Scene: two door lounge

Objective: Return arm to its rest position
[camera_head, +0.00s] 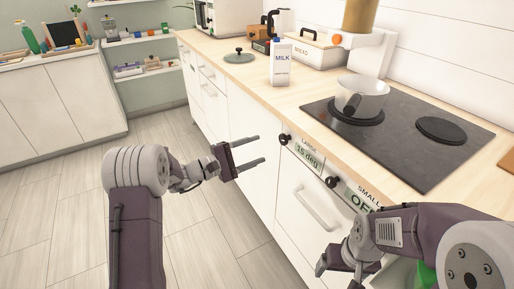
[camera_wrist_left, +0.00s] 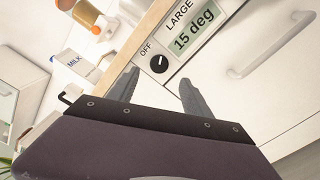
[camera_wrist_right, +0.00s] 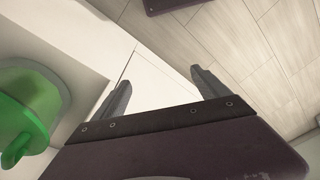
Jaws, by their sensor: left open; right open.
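My left gripper (camera_head: 262,152) is open and empty in front of the white cabinet fronts, left of the stove's control panel. In the left wrist view its two fingers (camera_wrist_left: 157,90) stand apart, with a black knob (camera_wrist_left: 159,64) and the "LARGE 15 deg" display (camera_wrist_left: 193,31) beyond them. My right gripper (camera_head: 345,272) is low at the lower right of the head view, partly hidden by my own arm. In the right wrist view its fingers (camera_wrist_right: 162,90) are apart with nothing between them.
A white pot (camera_head: 372,96) sits on the black cooktop (camera_head: 420,165). A milk carton (camera_head: 281,64) and a bread box (camera_head: 318,52) stand on the counter. A green object (camera_wrist_right: 30,105) is close beside my right gripper. Open floor (camera_head: 55,215) lies at left.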

